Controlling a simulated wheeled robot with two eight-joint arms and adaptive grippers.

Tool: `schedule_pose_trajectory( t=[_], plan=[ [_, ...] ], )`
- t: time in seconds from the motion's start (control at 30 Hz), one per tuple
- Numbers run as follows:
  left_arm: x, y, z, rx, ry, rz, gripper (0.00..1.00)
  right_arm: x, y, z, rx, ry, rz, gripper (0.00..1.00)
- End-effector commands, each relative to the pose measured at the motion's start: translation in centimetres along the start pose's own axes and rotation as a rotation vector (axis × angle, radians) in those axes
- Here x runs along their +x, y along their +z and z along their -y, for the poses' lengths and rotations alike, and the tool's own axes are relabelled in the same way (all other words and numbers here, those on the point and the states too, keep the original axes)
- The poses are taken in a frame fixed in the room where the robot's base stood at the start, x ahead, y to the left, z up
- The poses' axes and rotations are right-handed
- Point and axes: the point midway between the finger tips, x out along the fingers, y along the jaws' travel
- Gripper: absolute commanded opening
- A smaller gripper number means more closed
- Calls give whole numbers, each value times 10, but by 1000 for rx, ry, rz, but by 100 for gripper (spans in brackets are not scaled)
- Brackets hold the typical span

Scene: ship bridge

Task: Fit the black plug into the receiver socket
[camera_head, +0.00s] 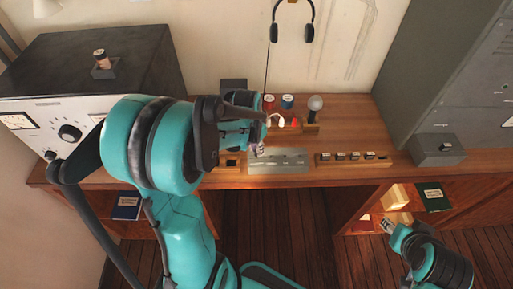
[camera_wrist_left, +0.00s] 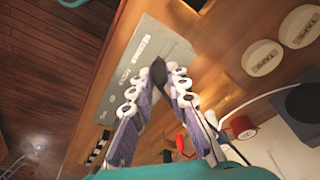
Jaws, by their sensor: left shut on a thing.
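My left gripper (camera_head: 258,149) reaches over the desk from the left, at the left end of a flat grey panel (camera_head: 290,160). In the left wrist view my left gripper (camera_wrist_left: 160,84) is shut on the black plug (camera_wrist_left: 158,73), whose dark tip sticks out between the white-padded fingertips. The plug is hidden by the gripper in the head view. The grey panel (camera_wrist_left: 150,42) lies beyond the plug and carries small white labels; I cannot make out which opening is the receiver socket. My right gripper (camera_head: 387,226) is low at the right, below the desk top; its jaws are too small to read.
Headphones (camera_head: 293,22) hang on the wall, with a dark cord running down. Labelled tape rolls (camera_head: 287,101), a round-headed object (camera_head: 315,103) and a wooden strip of small blocks (camera_head: 353,158) stand on the desk. A grey box (camera_head: 438,149) is at right.

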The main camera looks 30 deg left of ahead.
Motion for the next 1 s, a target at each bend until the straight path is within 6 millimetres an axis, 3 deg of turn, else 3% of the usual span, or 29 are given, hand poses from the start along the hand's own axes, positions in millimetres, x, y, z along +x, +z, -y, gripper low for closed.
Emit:
schedule_pose_trajectory(
  t=[1.0],
  plan=[
    [8, 1, 0, 0, 0, 0, 0, 6, 5, 0, 0, 0, 0, 40]
  ],
)
